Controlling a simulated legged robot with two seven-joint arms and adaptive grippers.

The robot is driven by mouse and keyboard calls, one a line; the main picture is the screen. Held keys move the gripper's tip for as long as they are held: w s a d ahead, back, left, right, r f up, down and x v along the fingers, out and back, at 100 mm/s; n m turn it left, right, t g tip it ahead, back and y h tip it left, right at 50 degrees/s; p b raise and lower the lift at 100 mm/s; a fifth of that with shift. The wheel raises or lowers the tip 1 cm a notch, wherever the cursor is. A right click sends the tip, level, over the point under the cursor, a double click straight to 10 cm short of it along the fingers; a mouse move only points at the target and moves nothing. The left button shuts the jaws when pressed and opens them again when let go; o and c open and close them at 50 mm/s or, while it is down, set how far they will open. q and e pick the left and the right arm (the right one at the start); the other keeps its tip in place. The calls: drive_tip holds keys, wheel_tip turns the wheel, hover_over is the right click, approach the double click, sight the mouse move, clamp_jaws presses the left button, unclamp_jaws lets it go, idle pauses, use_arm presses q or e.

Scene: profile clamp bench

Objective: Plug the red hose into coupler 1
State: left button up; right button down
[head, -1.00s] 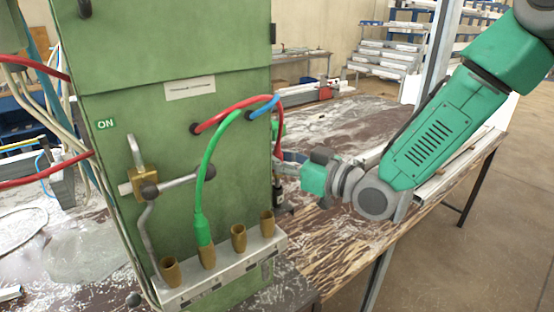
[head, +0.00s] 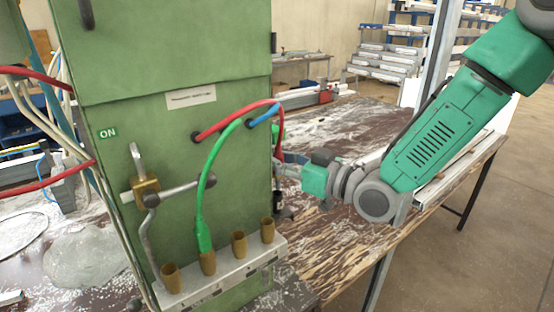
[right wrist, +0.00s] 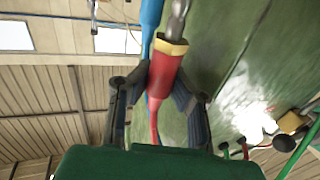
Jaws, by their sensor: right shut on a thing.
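The red hose (head: 236,113) comes out of the green cabinet, arcs right and drops toward my right gripper (head: 279,161). In the right wrist view my right gripper (right wrist: 164,88) is shut on the red hose's plug (right wrist: 164,77), which has a brass collar and grey metal tip. In the head view the plug is mostly hidden at the cabinet's right edge. Several brass couplers stand on a ledge: far left (head: 171,278), second (head: 207,263), third (head: 239,245) and far right (head: 267,231). Their labels are unreadable. My left gripper is out of view.
The green hose (head: 202,205) is seated in the second coupler from the left. A blue hose (head: 263,115) crosses near the red one and runs close beside the plug in the wrist view (right wrist: 151,22). A grey lever (head: 183,189) juts out above the couplers.

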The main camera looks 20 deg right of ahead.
drive_tip(key=s+d, duration=0.5)
drive_tip(key=s, duration=0.8)
drive_tip(key=shift+s, duration=0.25)
idle(1.4)
idle(0.4)
